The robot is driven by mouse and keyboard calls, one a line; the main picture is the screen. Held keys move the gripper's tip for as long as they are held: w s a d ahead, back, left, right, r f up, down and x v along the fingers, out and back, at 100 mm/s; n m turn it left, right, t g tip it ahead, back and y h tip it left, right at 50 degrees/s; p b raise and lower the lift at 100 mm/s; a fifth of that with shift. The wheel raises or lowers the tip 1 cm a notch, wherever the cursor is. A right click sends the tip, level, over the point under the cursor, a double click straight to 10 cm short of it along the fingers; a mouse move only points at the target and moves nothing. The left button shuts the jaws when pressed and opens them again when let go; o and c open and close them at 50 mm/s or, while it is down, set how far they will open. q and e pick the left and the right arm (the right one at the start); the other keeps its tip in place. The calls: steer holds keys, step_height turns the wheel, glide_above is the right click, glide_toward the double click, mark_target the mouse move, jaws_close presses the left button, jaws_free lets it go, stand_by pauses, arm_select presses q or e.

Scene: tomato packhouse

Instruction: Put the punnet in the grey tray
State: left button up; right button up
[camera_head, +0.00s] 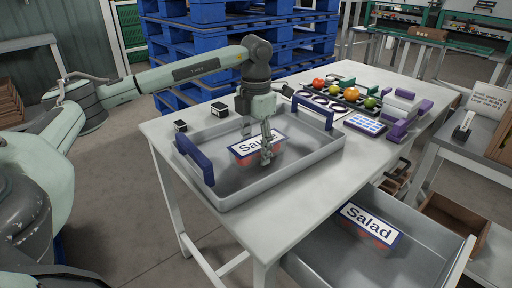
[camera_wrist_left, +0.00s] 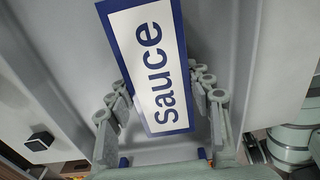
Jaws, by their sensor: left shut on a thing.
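A punnet with a blue-edged white label reading "Sauce" (camera_head: 250,146) is inside the grey tray (camera_head: 310,163) with blue handles, on the table. Reddish sides show below the label. My left gripper (camera_head: 266,152) reaches down over the tray and is shut on this punnet. In the left wrist view the fingers (camera_wrist_left: 163,110) lie on either side of the labelled punnet (camera_wrist_left: 150,62). I cannot tell whether it touches the tray floor. My right gripper is not in view.
Two small black boxes (camera_head: 219,109) stand behind the tray's left end. A dark holder with several coloured tomatoes (camera_head: 351,94), a blue-and-white pad (camera_head: 365,124) and purple-and-white blocks (camera_head: 400,108) fill the table's back right. Blue pallets (camera_head: 200,45) stand behind.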

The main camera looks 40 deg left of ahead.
mark_target(256, 143)
arm_select(q)
steer(key=shift+f, duration=0.1)
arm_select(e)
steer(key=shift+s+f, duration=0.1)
arm_select(q)
steer(key=o, duration=1.3)
steer(key=shift+c, duration=0.2)
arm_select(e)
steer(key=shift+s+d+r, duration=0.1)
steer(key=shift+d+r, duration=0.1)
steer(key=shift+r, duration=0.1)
arm_select(q)
steer(key=shift+r, duration=0.2)
step_height(256, 143, up, 11)
steer(key=shift+f, duration=0.1)
steer(key=shift+r, duration=0.55)
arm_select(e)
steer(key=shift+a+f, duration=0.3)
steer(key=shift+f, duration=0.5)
